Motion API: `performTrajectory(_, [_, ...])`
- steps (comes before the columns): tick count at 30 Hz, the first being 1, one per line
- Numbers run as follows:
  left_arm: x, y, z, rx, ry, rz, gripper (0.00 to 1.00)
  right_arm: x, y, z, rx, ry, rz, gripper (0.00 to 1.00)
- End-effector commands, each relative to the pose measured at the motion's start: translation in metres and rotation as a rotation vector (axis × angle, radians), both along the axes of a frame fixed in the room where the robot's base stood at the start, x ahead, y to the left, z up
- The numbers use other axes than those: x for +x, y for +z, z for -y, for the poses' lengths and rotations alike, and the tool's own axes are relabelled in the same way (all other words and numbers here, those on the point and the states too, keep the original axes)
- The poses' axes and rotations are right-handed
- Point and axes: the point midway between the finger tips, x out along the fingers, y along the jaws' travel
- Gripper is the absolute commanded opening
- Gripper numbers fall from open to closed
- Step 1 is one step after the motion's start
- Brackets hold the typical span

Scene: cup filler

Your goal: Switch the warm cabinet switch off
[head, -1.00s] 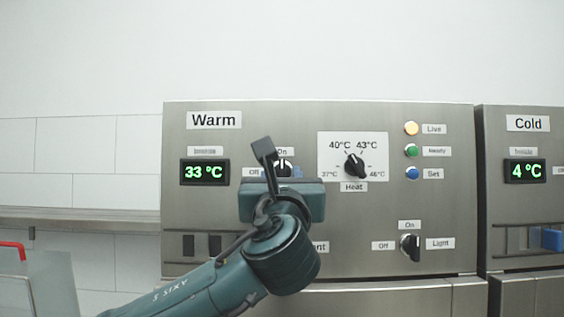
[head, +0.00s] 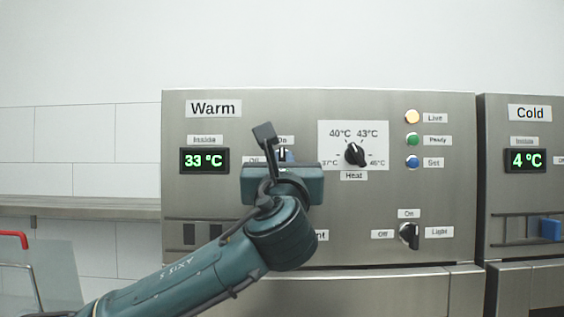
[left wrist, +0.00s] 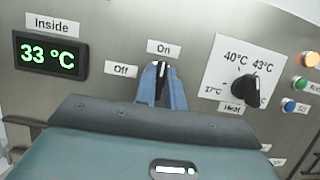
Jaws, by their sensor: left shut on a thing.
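The warm cabinet (head: 300,225) has a metal front labelled Warm, with a display (head: 205,161) reading 33 °C. Its black switch (left wrist: 161,70) sits between an Off label on the left and an On label above. In the left wrist view the switch's white mark points up toward On. My left gripper (left wrist: 161,84) has its blue fingers shut on the switch, one on each side. In the head view the gripper (head: 283,158) and my wrist hide most of the switch. My right gripper is not in view.
A heat dial (head: 355,154) is right of the switch, with several indicator lamps further right. A light switch (head: 409,236) is lower right. The Cold cabinet (head: 526,185) stands to the right, a shelf (head: 80,207) to the left.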

Motion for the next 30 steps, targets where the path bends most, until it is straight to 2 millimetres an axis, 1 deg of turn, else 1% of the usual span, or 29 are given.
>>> performTrajectory(8, [0.0,-0.001,0.001,-0.02,-0.001,-0.001,0.0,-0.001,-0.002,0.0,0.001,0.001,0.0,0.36])
performTrajectory(14, [0.0,-0.002,0.001,-0.102,-0.001,-0.001,0.0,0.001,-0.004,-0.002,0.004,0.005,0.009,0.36])
performTrajectory(20, [0.0,-0.003,0.002,-0.255,-0.002,-0.002,0.0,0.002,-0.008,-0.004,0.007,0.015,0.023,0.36])
performTrajectory(30, [0.0,-0.001,0.002,-0.578,-0.001,-0.002,0.0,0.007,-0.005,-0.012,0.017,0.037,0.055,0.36])
